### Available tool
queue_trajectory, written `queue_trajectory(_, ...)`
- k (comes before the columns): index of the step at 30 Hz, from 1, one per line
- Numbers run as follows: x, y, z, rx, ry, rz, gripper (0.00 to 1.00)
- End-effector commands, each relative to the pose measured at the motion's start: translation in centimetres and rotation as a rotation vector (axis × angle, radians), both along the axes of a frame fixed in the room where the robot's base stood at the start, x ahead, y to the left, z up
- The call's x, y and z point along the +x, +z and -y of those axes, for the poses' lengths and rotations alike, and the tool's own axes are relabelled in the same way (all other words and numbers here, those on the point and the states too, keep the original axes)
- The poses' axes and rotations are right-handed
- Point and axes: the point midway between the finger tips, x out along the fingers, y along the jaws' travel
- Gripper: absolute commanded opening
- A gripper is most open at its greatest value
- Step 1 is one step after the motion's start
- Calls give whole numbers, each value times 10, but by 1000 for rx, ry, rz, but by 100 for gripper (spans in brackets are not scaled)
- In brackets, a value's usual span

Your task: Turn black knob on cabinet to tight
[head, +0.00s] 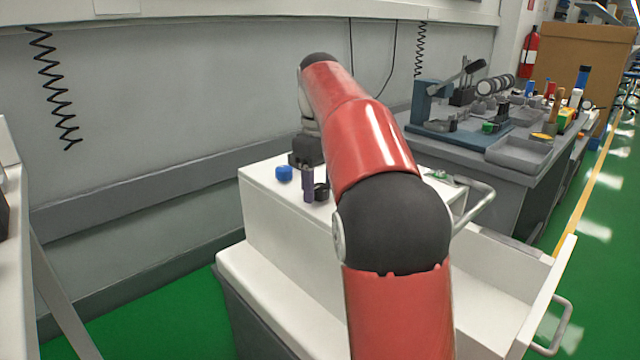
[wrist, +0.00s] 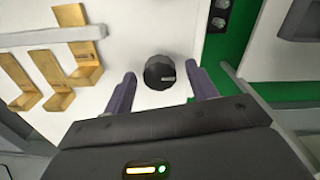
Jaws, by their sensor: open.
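The black knob (wrist: 159,73) is on the white cabinet top in the wrist view, with a pale pointer line toward its right side. My gripper (wrist: 162,75) is open, its two purple-grey fingers on the left and right of the knob. A gap shows between the knob and each finger, so neither appears to touch it. In the head view the black knob (head: 321,192) is partly hidden beside a finger of my gripper (head: 309,184). The white cabinet (head: 290,225) stands below my arm.
A blue round part (head: 284,173) sits on the cabinet top. Brass brackets (wrist: 50,80) lie left of the knob in the wrist view. A pulled-out drawer (head: 500,310) and metal handle (head: 478,205) are at right. A grey workbench (head: 490,165) with tools stands behind.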

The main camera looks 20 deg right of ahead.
Motion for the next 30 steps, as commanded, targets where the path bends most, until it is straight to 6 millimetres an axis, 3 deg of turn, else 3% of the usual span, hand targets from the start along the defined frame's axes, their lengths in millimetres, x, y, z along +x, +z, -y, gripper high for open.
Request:
queue_trajectory(3, 0, 0, 0, 0, 0, 0, 55)
queue_trajectory(13, 0, 0, 0, 0, 0, 0, 13)
queue_trajectory(22, 0, 2, 0, 0, -38, -1, 13)
queue_trajectory(30, 0, 5, 0, 1, -200, -3, 13)
